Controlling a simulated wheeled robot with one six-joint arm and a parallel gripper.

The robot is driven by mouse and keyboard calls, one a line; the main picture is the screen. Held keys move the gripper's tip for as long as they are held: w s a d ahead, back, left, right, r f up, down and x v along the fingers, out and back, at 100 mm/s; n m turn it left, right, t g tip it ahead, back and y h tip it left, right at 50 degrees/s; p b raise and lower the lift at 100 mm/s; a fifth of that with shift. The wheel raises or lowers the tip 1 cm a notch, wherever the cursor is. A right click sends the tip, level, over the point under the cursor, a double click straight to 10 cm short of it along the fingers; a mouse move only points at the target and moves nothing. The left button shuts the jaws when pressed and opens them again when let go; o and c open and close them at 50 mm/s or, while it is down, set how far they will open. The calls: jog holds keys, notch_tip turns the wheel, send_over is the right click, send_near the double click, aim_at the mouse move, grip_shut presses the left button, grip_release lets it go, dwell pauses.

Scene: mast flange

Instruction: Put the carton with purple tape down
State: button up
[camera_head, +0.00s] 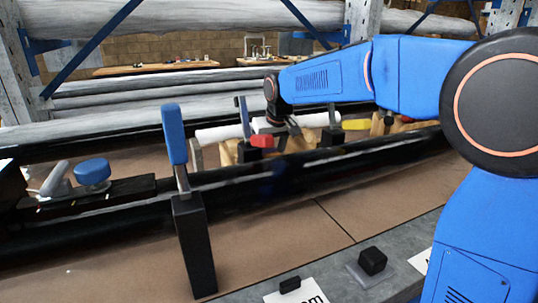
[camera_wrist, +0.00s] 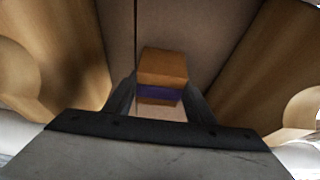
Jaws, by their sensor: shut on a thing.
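In the wrist view, a small brown carton (camera_wrist: 174,68) with a band of purple tape (camera_wrist: 158,93) sits between the two dark fingers of my gripper (camera_wrist: 160,100). The fingers are shut on its sides. In the head view, my gripper (camera_head: 286,124) is at the end of the blue arm, beyond the long black rail and near white tubes. The carton cannot be made out in the head view. I cannot tell whether its underside touches the brown surface beneath.
Wooden supports stand left (camera_wrist: 70,55) and right (camera_wrist: 255,70) of the carton in the wrist view, with a bare brown strip between them. In the head view, a red block (camera_head: 262,141), a yellow piece (camera_head: 356,124) and a blue-topped upright lever (camera_head: 175,135) stand near the black rail (camera_head: 290,180).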

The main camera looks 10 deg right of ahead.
jog(key=shift+f, duration=0.15)
jog(key=o, duration=1.2)
jog(key=shift+o, duration=0.2)
jog(key=v, duration=1.1)
jog(key=shift+r, duration=0.35)
jog(key=shift+o, duration=0.4)
jog(key=v, duration=0.4)
jog(key=shift+s+a+r, duration=0.1)
jog(key=shift+r, duration=0.3)
jog(key=x, duration=1.7)
jog(key=shift+f, duration=0.15)
